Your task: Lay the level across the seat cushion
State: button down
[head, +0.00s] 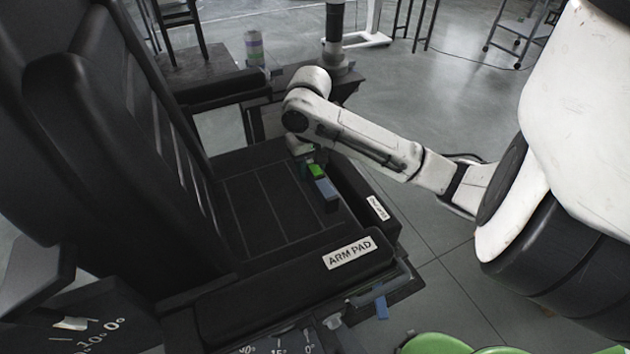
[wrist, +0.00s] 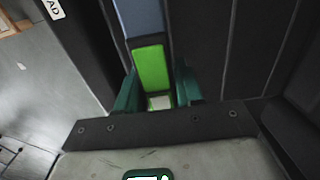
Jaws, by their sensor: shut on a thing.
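The level is a narrow bar with a blue-grey section and a bright green section. In the head view the level (head: 326,188) is over the front part of the black seat cushion (head: 245,205), running roughly along its front edge. My gripper (head: 304,155) reaches down over the cushion at the level's far end. In the wrist view my gripper (wrist: 157,92) has its dark green fingers on both sides of the level (wrist: 151,66), shut on it. The cushion (wrist: 228,50) shows right behind it. I cannot tell whether the level touches the cushion. Its far end is hidden by my gripper.
The black backrest (head: 135,130) rises left of the cushion. An arm pad (head: 290,272) with a white label borders the near side, another armrest (head: 222,88) the far side. A striped can (head: 254,47) stands beyond. Open floor (head: 440,110) lies to the right.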

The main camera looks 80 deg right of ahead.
jog(key=shift+s+d+f, duration=0.2)
jog(key=shift+d+f, duration=0.7)
jog(key=shift+f, duration=0.05)
jog(key=f, duration=0.3)
jog(key=shift+s+d, duration=0.1)
jog(key=shift+d, duration=0.2)
jog(key=shift+f, duration=0.35)
jog(key=shift+f, duration=0.1)
jog(key=c, duration=0.7)
grip_release()
notch_tip(320, 180, up, 12)
jog(key=shift+r+p, duration=0.1)
jog(key=shift+p, duration=0.4)
